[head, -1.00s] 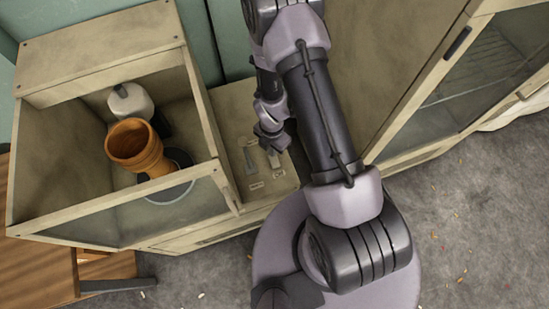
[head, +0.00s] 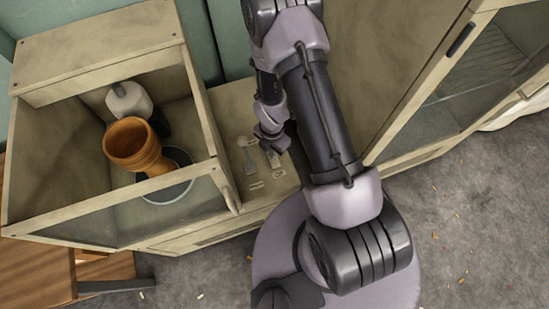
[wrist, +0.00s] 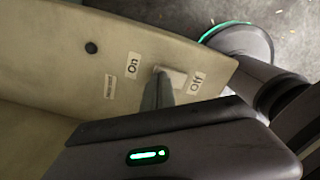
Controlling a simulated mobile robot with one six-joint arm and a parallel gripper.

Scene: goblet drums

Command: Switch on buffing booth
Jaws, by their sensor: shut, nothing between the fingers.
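The buffing booth (head: 110,75) is a pale wooden box with a clear front at the left of the head view. An orange-brown goblet drum (head: 128,139) stands in it on a round grey plate, beside a white and black device (head: 130,101). In the wrist view, a pale switch (wrist: 176,77) sits between an "On" label (wrist: 132,65) and an "Off" label (wrist: 197,83). My gripper (wrist: 156,92) is shut and empty, its tip right by the switch and partly covering it; I cannot tell whether they touch. In the head view my gripper (head: 275,152) is over the control panel.
The control panel (head: 235,105) lies right of the booth and also carries a grey lever-like part (head: 249,160). A glass-fronted cabinet (head: 450,90) stands at the right. Debris dots the grey floor (head: 470,230).

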